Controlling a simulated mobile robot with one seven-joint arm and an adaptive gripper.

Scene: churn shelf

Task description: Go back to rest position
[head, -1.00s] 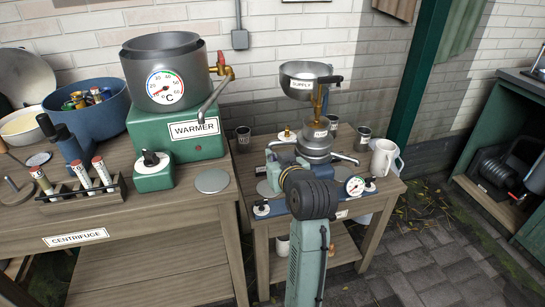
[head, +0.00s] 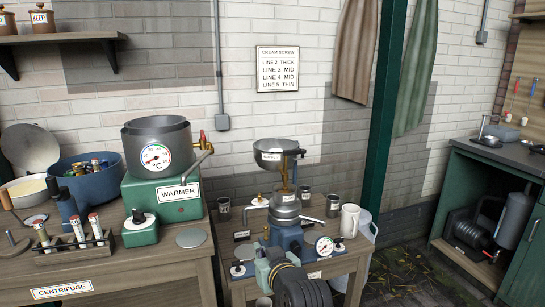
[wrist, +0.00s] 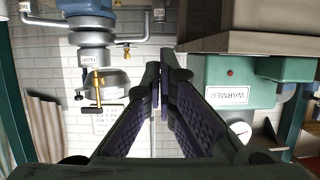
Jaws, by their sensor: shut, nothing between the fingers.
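My gripper (wrist: 160,78) shows in the wrist view with its two dark fingers closed together at the tips and nothing between them. The wrist picture is upside down, with the separator machine (wrist: 92,55) to the left of the fingers and the green warmer (wrist: 240,85) to the right. In the head view my arm comes up from the bottom edge in front of the separator (head: 285,200). The fingers themselves cannot be made out in the head view.
The warmer (head: 162,195) stands on the left table beside a blue pot (head: 95,188) and a tube rack (head: 75,248). A white mug (head: 349,221) and dark cups stand around the separator. A green cabinet (head: 455,185) is at the right. Paved floor lies between.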

